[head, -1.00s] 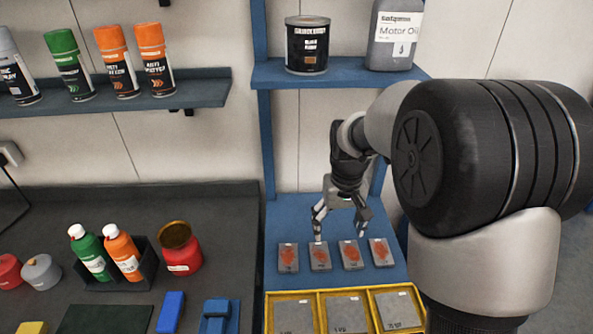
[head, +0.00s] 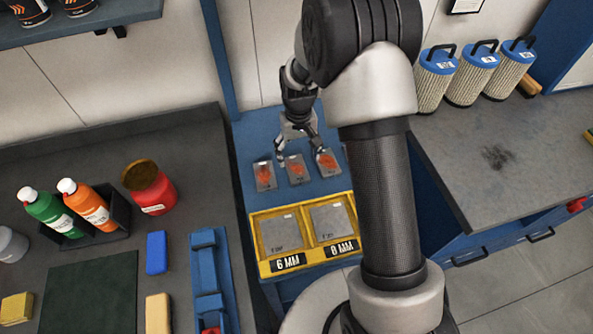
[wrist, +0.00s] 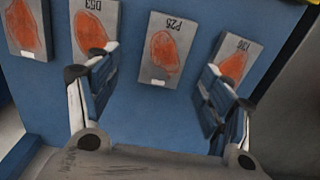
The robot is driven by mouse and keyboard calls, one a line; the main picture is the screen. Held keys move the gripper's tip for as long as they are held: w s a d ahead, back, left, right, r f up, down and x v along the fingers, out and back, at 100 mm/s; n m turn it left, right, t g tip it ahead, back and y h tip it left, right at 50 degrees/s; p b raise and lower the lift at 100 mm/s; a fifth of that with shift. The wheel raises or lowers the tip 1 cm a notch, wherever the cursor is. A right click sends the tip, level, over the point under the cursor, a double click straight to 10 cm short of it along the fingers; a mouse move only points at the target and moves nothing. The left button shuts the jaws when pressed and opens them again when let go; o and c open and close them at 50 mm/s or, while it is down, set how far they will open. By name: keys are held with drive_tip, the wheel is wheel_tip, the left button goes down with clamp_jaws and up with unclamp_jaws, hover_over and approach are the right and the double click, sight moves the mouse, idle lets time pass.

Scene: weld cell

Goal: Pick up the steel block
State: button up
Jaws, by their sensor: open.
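Several flat grey steel blocks with orange-red patches lie in a row on a blue shelf (head: 240,142). In the head view three show: a left one (head: 264,176), a middle one (head: 296,169) and a right one (head: 328,161). The wrist view shows one marked P25 (wrist: 158,75), one marked D53 (wrist: 92,15), one at far left (wrist: 27,52) and one at right (wrist: 248,52), partly covered by a finger. My gripper (head: 301,152) is open and empty, pointing down at the row. In the wrist view my gripper (wrist: 160,72) has its fingers on either side of the P25 block's column.
A yellow tray (head: 262,268) labelled 6 MM and 8 MM holds grey plates in front of the row. A dark bench with bottles (head: 88,208), a red jar (head: 150,190) and a blue tool (head: 208,275) is at left. Filter canisters (head: 472,75) stand at right.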

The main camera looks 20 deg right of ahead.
sight(296, 168)
drive_tip(key=f, duration=0.1)
drive_tip(key=f+b, duration=0.1)
drive_tip(key=f, duration=0.2)
drive_tip(key=shift+s+a+f+b, duration=0.3)
drive_tip(key=shift+f, duration=0.45)
drive_tip(key=shift+r, duration=0.1)
drive_tip(key=shift+c, duration=0.3)
drive_tip(key=shift+w, duration=0.1)
clamp_jaws()
